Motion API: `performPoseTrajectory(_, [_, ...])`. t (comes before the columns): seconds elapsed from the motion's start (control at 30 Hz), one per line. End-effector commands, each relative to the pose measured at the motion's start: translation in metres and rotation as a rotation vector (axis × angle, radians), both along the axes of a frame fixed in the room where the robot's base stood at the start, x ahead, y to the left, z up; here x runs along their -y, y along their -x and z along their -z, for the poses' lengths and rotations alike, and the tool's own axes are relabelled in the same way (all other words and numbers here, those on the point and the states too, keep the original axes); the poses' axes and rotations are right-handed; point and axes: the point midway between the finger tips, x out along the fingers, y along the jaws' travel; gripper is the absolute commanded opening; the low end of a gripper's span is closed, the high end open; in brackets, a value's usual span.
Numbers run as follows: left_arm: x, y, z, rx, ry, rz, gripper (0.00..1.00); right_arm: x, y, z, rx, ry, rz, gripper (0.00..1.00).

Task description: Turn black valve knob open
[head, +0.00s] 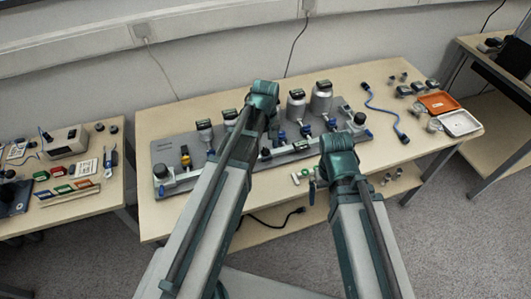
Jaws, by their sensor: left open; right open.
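A grey baseplate (165,152) on the middle table carries a horizontal metal pipe assembly with blue-handled valves and black-topped parts. A round black knob-like part (360,118) sits at its right end, and a similar black part (160,171) sits at its left end. I cannot tell which is the black valve knob or how it is turned. My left gripper (273,128) is open above the middle of the baseplate, small and partly hidden by its own wrist. My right gripper (318,182) is open near the table's front edge, mostly hidden by its wrist, apart from both black parts.
Metal canisters (321,97) stand behind the pipes. A blue cable (383,108) lies to the right, with an orange tray (440,103) and a white tray (460,123) beyond. A left table (80,207) holds instruments.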

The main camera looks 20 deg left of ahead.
Motion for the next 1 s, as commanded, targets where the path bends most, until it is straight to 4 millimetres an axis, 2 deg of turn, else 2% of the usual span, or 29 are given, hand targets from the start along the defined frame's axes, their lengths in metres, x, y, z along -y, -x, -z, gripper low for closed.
performPoseTrajectory(0.03, [0.0000,0.0000,0.0082,0.000,0.000,0.000,0.68,0.0000,0.0000,0.0082,0.000,0.000,0.000,1.00])
performPoseTrajectory(0.1, [0.0000,0.0000,0.0102,0.000,0.000,0.000,0.68,0.0000,0.0000,0.0102,0.000,0.000,0.000,1.00])
performPoseTrajectory(0.4, [0.0000,0.0000,0.0092,0.000,0.000,0.000,0.66,0.0000,0.0000,0.0093,0.000,0.000,0.000,1.00])
performPoseTrajectory(0.77, [0.0000,0.0000,0.0093,0.000,0.000,0.000,0.01,0.0000,0.0000,0.0093,0.000,0.000,0.000,1.00])
performPoseTrajectory(1.0, [0.0000,0.0000,0.0093,0.000,0.000,0.006,0.00,0.0000,0.0000,0.0094,0.000,0.000,0.000,1.00])
